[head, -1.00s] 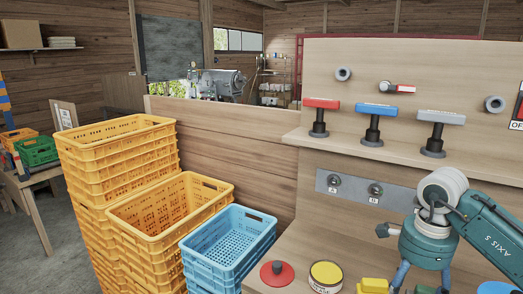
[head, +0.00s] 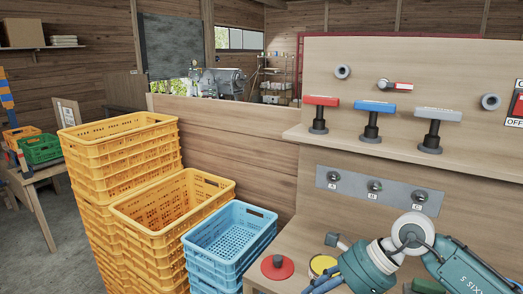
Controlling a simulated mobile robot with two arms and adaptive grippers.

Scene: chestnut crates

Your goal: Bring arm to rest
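My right arm, teal and white, comes in from the lower right over the wooden bench (head: 300,235). Its wrist is low over the bench and tilted to the left. My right gripper (head: 322,284) shows only as blue finger parts at the bottom edge, in front of the yellow-topped can (head: 320,263). Its tips are not clear, so I cannot tell whether it is open or holds anything. My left arm and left gripper are out of view.
A red disc-shaped object (head: 277,267) lies left of the gripper. Blue crates (head: 222,252) and yellow crates (head: 120,150) stand at left. Red, blue (head: 373,122) and grey T-handles stand on the shelf above. A knob panel (head: 375,189) is behind the arm.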

